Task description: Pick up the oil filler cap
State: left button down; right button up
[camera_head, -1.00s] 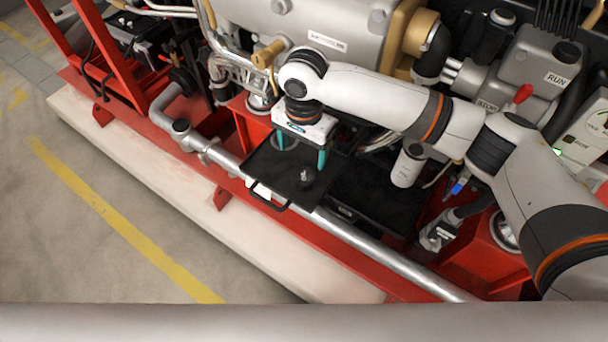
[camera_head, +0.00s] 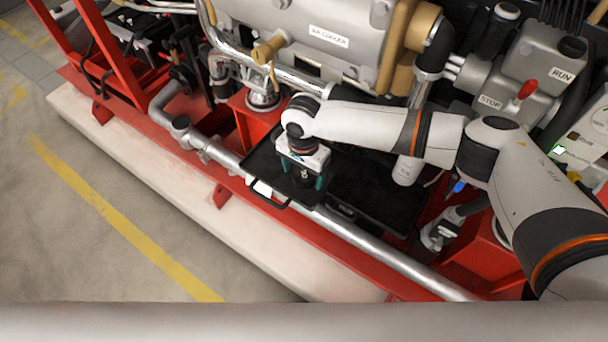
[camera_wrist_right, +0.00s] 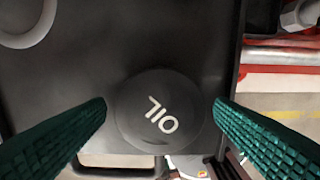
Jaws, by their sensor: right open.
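The oil filler cap (camera_wrist_right: 158,112) is a dark round cap with the word OIL in light letters. It lies on a black tray (camera_wrist_right: 60,75), near the tray's handle side. In the right wrist view the cap sits between the two green fingers of my right gripper (camera_wrist_right: 160,120), with a gap on either side. In the head view my right gripper (camera_head: 301,175) is over the tray (camera_head: 262,160), open, and largely hides the cap. My left gripper is not in view.
A grey ring-like part (camera_wrist_right: 25,22) lies on the tray in the wrist view's upper left corner. A silver pipe (camera_head: 345,232) runs along the front of the tray. The engine (camera_head: 310,35) stands behind, and a white cylinder (camera_head: 406,170) is to the right.

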jog(key=shift+f, duration=0.15)
jog(key=c, duration=1.1)
